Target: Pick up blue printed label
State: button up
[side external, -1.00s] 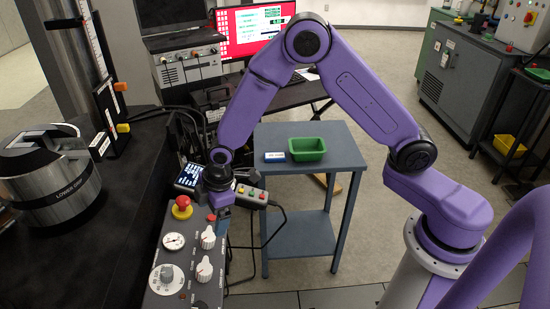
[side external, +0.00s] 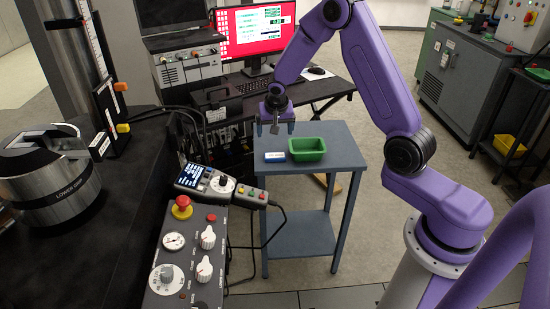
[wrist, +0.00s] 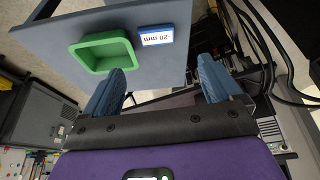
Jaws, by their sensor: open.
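The blue printed label (side external: 275,157) is a small block with a white face, lying on the grey-blue side table (side external: 338,149). In the wrist view the label (wrist: 156,37) reads "20 mm" and sits right beside the green bin. My gripper (side external: 275,128) is above the table's back left part, over and a little behind the label, apart from it. In the wrist view my gripper (wrist: 168,80) shows two blue fingers spread wide with nothing between them. The label lies beyond the fingertips.
The green bin (side external: 307,150) stands just right of the label and looks empty. A control panel (side external: 190,250) with a red emergency button and a handheld controller (side external: 205,181) are at left. A desk with keyboard and monitor (side external: 257,30) is behind. The table's front part is clear.

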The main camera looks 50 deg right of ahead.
send_over(275, 156)
jog(key=s+a, duration=0.2)
jog(key=s, duration=0.1)
jog(key=shift+m, duration=0.4)
jog(key=f, duration=1.1)
jog(key=shift+w+a, duration=0.1)
jog(key=shift+w, duration=0.15)
jog(key=shift+w+d+x, duration=0.1)
jog(key=shift+w+x, duration=0.05)
jog(key=shift+x, duration=1.15)
jog(key=shift+w+d+x, duration=0.15)
jog(key=shift+x, duration=1.2)
jog(key=shift+r, duration=0.15)
jog(key=c, duration=0.7)
